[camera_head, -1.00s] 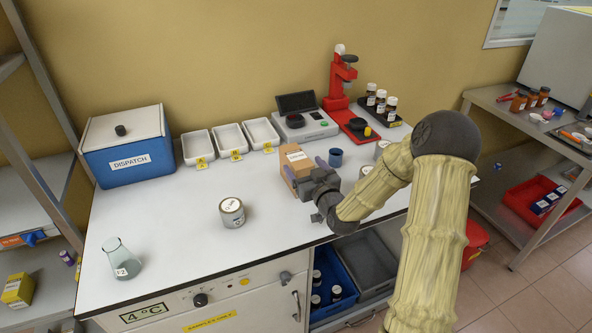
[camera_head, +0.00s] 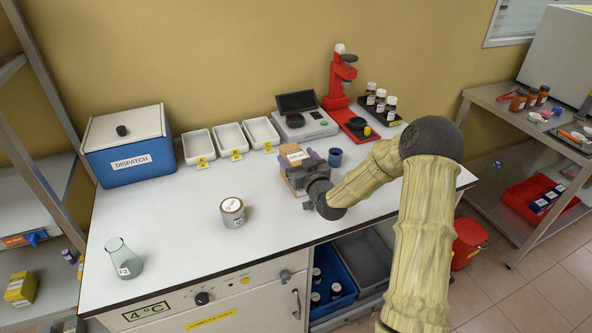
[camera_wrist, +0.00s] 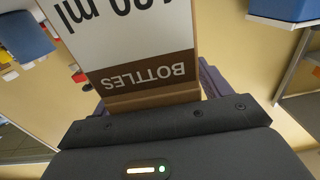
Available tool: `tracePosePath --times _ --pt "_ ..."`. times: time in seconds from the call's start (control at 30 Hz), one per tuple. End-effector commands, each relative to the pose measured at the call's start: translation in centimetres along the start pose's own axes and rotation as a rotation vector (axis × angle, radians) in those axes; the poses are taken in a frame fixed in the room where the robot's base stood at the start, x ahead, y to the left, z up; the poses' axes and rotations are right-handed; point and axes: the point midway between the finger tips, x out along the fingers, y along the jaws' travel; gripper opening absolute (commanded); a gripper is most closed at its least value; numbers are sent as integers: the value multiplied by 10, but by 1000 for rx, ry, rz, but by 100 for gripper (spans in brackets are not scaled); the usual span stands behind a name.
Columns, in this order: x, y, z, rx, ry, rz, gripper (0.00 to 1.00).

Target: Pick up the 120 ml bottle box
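The bottle box (camera_head: 289,172) is a brown carton with a white label. It stands on the white bench in the head view, its front partly hidden by my gripper (camera_head: 307,170). In the wrist view the box (camera_wrist: 140,55) fills the space ahead of my palm, close to it. Its upside-down label reads "BOTTLES" and a partly cut-off "ml" figure. Purple fingers of my gripper (camera_wrist: 155,95) show at both sides of the box. I cannot tell whether they press on it or only stand around it. No lift off the bench is visible.
A round tin (camera_head: 232,213) and a flask (camera_head: 124,260) stand left on the bench. White trays (camera_head: 230,138) and a scale (camera_head: 305,122) are behind.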

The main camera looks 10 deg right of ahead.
Motion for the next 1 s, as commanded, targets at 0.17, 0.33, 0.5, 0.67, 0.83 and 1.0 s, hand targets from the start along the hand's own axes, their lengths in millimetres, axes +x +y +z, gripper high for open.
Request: tracePosePath --times 0.17,0.33,0.5,0.67,0.83,1.0 --pt "0 0 0 0 0 0 41" --pt "0 0 -1 0 1 0 14" --pt "0 0 -1 0 1 0 14" --pt "0 0 -8 -2 3 0 14" --pt "0 0 -30 -3 5 0 14" --pt "0 0 -61 -5 6 0 14"
